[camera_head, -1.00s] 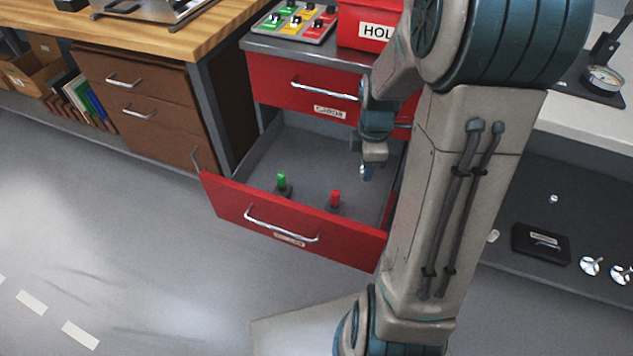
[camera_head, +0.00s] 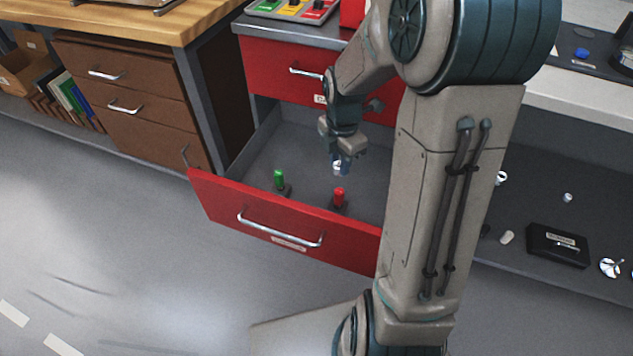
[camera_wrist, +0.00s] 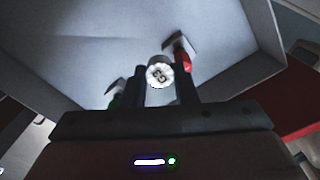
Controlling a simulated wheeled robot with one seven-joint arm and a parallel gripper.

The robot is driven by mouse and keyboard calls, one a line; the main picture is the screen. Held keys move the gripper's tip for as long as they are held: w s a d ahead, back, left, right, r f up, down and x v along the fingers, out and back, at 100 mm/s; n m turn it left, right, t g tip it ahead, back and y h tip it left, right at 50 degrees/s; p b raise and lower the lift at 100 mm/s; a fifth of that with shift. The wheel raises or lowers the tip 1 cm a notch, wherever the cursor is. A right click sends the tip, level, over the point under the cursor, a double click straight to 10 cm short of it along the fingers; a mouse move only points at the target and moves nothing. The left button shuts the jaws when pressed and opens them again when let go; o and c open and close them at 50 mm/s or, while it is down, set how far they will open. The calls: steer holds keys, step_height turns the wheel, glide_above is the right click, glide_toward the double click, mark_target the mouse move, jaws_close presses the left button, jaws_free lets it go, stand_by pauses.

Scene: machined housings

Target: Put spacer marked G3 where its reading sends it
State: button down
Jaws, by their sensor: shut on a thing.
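The spacer marked G3 (camera_wrist: 160,74) is a small pale ring-like piece, held between the fingers of my gripper (camera_wrist: 167,88) in the wrist view. In the head view the spacer (camera_head: 337,168) shows as a small whitish bit below my gripper (camera_head: 343,160). My gripper is shut on it, over the open lower red drawer (camera_head: 285,222).
A shut red drawer (camera_head: 270,75) is above. On the cabinet top is a tray with green, yellow and red sections (camera_head: 290,10). A brown drawer unit (camera_head: 120,90) stands left. A dark case (camera_head: 557,245) lies on the shelf at right.

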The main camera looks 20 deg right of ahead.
steer(key=w+a+b, duration=0.2)
steer(key=w+a, duration=0.2)
steer(key=w, duration=0.2)
steer(key=b, duration=0.2)
glide_above(316, 188)
step_height(316, 188, down, 7)
steer(key=shift+r, duration=0.1)
steer(key=shift+f+b, duration=0.95)
steer(key=shift+f, duration=1.65)
steer(key=shift+f, duration=0.15)
steer(key=c, duration=1.1)
jaws_free()
steer(key=shift+c, duration=0.2)
